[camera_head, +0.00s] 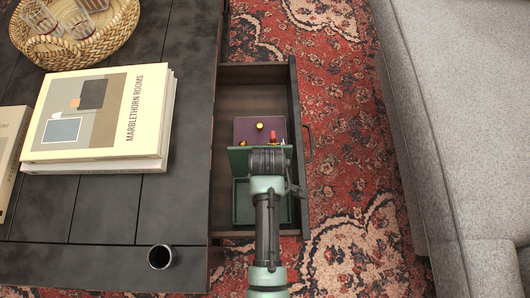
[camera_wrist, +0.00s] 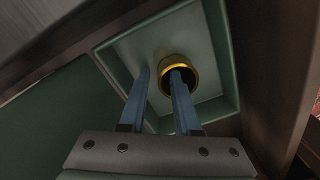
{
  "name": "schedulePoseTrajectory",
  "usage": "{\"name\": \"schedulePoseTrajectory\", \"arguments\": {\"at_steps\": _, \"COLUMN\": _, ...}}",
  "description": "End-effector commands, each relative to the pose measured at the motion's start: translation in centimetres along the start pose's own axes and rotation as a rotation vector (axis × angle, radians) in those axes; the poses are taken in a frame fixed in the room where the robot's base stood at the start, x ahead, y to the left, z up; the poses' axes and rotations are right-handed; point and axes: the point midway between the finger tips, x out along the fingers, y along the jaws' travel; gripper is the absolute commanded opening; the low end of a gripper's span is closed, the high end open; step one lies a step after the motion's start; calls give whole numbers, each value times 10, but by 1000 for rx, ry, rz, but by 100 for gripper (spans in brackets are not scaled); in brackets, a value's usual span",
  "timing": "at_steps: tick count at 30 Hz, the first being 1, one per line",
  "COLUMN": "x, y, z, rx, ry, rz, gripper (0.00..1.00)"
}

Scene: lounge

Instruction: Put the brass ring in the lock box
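The lock box is a green open box (camera_head: 241,206) inside the pulled-out drawer, with its green lid (camera_head: 237,157) standing raised at its far side. The box interior also shows in the wrist view (camera_wrist: 124,48). The brass ring (camera_wrist: 176,60) is in the box area, over the pale green floor; whether it touches the floor is unclear. My gripper (camera_wrist: 160,72) points down into the box with its two blue fingers apart. The right fingertip overlaps the ring's opening, and the left fingertip is beside the ring with a gap. My arm hides the ring in the head view.
A purple tray (camera_head: 245,127) with small yellow and red items lies behind the lid in the drawer (camera_head: 250,75). The dark table (camera_head: 105,211) holds books (camera_head: 98,115), a basket (camera_head: 112,38) and a black cup (camera_head: 160,257). A grey sofa (camera_head: 465,120) stands at right.

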Motion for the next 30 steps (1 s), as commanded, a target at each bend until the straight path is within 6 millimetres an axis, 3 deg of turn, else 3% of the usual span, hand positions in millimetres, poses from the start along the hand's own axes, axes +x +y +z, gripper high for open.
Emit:
{"name": "schedulePoseTrajectory", "arguments": {"at_steps": 5, "x": -15, "y": 0, "z": 0, "rx": 0, "ry": 1, "rz": 2, "gripper": 31}}
{"name": "schedulePoseTrajectory", "arguments": {"at_steps": 18, "x": -104, "y": 0, "z": 0, "rx": 0, "ry": 1, "rz": 2, "gripper": 31}}
{"name": "schedulePoseTrajectory", "arguments": {"at_steps": 27, "x": -124, "y": 0, "z": 0, "rx": 1, "ry": 1, "rz": 1, "gripper": 31}}
{"name": "schedulePoseTrajectory", "arguments": {"at_steps": 30, "x": -132, "y": 12, "z": -7, "rx": 20, "ry": 25, "rz": 45, "gripper": 31}}
